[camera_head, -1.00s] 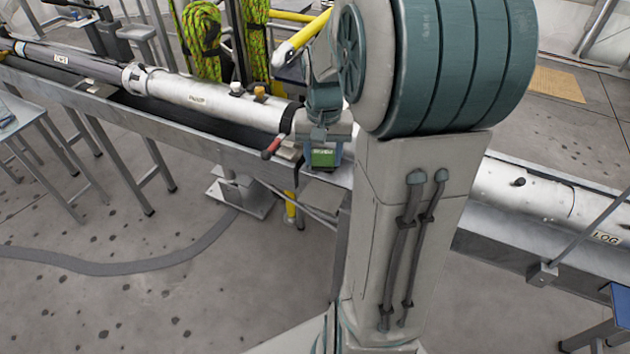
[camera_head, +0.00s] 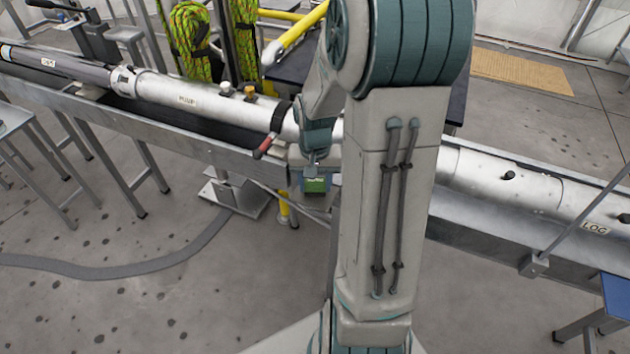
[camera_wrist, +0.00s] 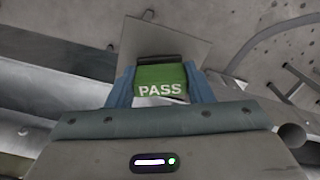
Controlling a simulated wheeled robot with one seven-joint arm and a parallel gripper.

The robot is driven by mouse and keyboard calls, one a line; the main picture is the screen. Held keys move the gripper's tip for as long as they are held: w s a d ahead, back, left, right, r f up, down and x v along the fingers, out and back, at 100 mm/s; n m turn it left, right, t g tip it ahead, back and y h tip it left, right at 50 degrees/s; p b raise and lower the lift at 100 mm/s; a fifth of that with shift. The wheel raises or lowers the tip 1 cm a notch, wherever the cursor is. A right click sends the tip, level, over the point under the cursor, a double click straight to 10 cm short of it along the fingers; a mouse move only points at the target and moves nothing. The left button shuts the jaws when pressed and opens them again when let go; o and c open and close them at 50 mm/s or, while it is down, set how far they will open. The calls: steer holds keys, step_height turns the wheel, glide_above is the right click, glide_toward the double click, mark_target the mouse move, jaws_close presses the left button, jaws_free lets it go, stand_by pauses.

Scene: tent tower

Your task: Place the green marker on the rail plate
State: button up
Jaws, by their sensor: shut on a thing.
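My gripper (camera_wrist: 160,74) is shut on the green marker (camera_wrist: 160,86), a small block with "PASS" in white, its blue fingers on either side of it. In the head view the marker (camera_head: 316,186) hangs under my gripper (camera_head: 316,172), in front of the long metal rail's near side. I cannot tell whether it touches the rail. A flat grey square plate (camera_wrist: 180,42) lies beyond the marker in the wrist view. A low plate (camera_head: 236,200) stands below the rail in the head view. I cannot tell which plate is the rail plate; my arm hides part of the rail.
The long rail (camera_head: 190,138) carries a silver tube (camera_head: 165,88) with a red-tipped lever (camera_head: 265,148) close to my gripper. Green ropes (camera_head: 190,38) and a yellow bar (camera_head: 297,38) stand behind. A cable (camera_head: 140,268) crosses the open floor at front left.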

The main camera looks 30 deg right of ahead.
steer(key=o, duration=0.9)
steer(key=shift+f, duration=0.1)
steer(key=shift+o, duration=0.2)
step_height(320, 180, up, 11)
steer(key=s+a+r+n+t, duration=0.3)
steer(key=s+a+n, duration=0.2)
steer(key=s+a, duration=0.7)
steer(key=shift+s+r+n, duration=0.2)
steer(key=shift+s+n, duration=0.15)
steer(key=shift+n, duration=0.05)
